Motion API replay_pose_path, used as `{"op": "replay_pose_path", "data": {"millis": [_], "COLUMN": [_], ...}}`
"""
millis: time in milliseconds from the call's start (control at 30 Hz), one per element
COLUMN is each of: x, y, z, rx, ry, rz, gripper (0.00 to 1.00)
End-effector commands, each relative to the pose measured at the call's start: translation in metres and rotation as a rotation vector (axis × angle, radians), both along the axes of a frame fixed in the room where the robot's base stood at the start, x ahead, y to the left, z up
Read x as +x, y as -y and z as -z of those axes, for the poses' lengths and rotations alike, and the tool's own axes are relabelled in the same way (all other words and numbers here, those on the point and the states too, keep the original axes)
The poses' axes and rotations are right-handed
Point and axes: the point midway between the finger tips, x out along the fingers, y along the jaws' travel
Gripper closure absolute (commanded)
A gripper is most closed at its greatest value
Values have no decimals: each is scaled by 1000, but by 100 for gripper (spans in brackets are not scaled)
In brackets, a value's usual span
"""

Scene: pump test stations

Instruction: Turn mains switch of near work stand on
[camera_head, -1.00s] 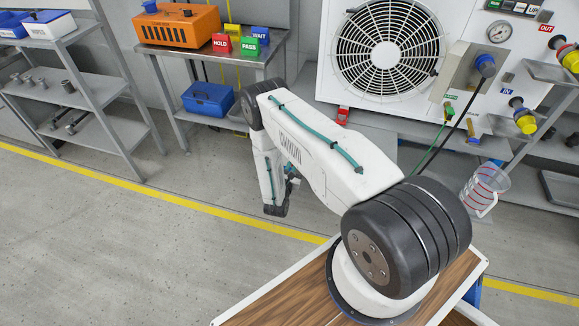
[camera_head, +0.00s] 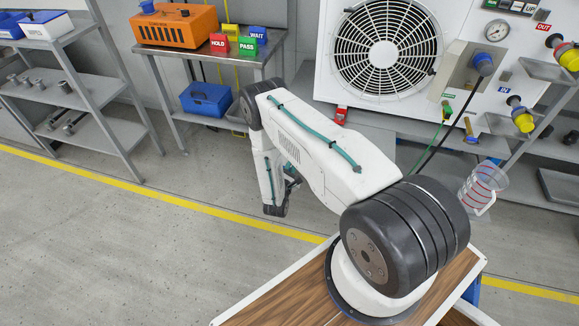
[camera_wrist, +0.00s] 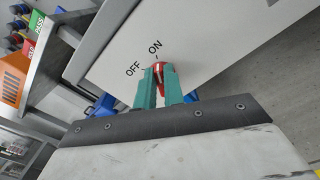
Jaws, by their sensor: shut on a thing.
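The mains switch (camera_wrist: 157,76) is a red handle on a pale panel (camera_wrist: 190,38), seen in the wrist view. The words OFF and ON are printed beside it. Its upper end lies just below the word ON, with OFF to its left. My gripper (camera_wrist: 160,84) has two teal fingers, one on each side of the red handle, and is shut on it. The fingers hide the handle's lower part. In the head view my own arm fills the middle, and I cannot make out the switch there.
In the head view, a unit with a large round fan (camera_head: 384,53) stands behind my arm. A green and a black cable hang beside a clear jug (camera_head: 482,188). An orange box (camera_head: 176,26) stands on a table at the back left. Open floor lies left.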

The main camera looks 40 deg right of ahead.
Motion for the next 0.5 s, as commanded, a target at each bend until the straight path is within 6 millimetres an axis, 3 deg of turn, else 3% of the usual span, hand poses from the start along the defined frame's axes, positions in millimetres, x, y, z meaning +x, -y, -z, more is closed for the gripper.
{"op": "replay_pose_path", "data": {"millis": [167,267,300,500], "x": [-2,-2,-1,0], "y": [3,2,2,-1], "z": [0,0,0,0], "rx": [-1,-2,-1,0], "ry": [1,0,0,-1], "rz": [9,8,6,1], "gripper": [100,71,68,68]}}
